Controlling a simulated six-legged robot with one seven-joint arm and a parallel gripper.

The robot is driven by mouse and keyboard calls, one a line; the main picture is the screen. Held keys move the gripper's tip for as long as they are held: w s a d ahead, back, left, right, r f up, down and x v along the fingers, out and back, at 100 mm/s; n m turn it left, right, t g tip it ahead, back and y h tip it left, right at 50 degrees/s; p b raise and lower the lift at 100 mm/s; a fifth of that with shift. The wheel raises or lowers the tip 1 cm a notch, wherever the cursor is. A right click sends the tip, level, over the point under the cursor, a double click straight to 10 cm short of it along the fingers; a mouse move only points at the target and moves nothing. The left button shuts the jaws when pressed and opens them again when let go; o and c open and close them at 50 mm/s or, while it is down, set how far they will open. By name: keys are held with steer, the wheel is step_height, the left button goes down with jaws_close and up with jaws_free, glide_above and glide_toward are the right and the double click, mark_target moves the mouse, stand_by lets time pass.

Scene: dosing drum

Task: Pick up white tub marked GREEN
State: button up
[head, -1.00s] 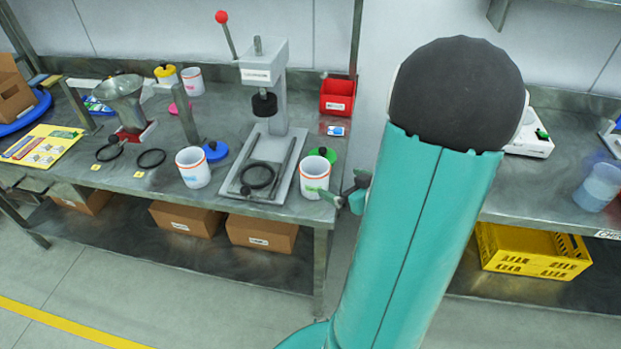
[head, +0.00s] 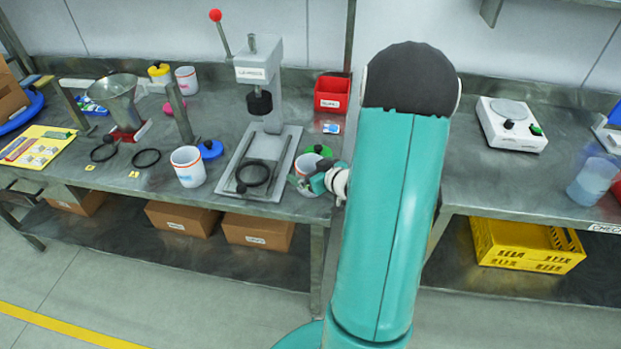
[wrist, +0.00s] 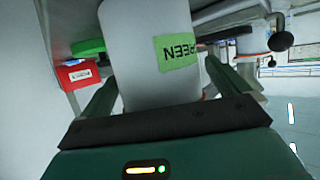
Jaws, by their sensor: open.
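The white tub (wrist: 140,45) with a green label reading GREEN fills the middle of the wrist view. In the head view the tub (head: 307,162) stands at the right front of the left bench, partly hidden by my gripper. My gripper (head: 316,179) is open at the tub. In the wrist view its two fingers (wrist: 162,88) stand one on each side of the tub; I cannot tell whether either touches it. A green lid (head: 320,151) lies just behind the tub, and its edge shows in the wrist view (wrist: 88,47).
A lever press (head: 262,130) stands left of the tub, with another white tub (head: 188,167) further left. A red bin (head: 332,93) is behind. A white scale (head: 511,126) sits on the right bench. The bench's front edge is close to the tub.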

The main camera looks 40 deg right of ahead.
steer(key=c, duration=1)
steer(key=shift+c, duration=0.2)
steer(key=shift+r, duration=0.25)
